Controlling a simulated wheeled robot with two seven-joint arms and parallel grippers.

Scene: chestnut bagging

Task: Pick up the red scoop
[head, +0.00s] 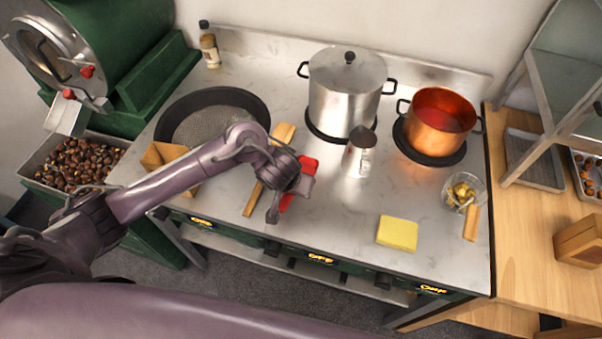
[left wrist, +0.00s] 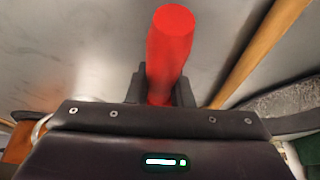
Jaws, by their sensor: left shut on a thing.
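The red scoop (head: 309,164) lies at the front middle of the metal counter, partly hidden behind my left gripper. My left gripper (head: 289,203) is over it, with its fingers closed on the scoop. In the left wrist view the red handle (left wrist: 168,50) stands up between the two dark fingers of the gripper (left wrist: 160,88), which touch it on both sides. The rest of the scoop is hidden by the gripper body. My right gripper is not in view.
A wooden utensil (head: 253,197) lies just left of the scoop. A black pan (head: 262,105), a steel pot (head: 345,95), a copper pot (head: 437,118) and a metal jug (head: 358,156) stand behind. A yellow sponge (head: 397,233) lies right; counter between is clear.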

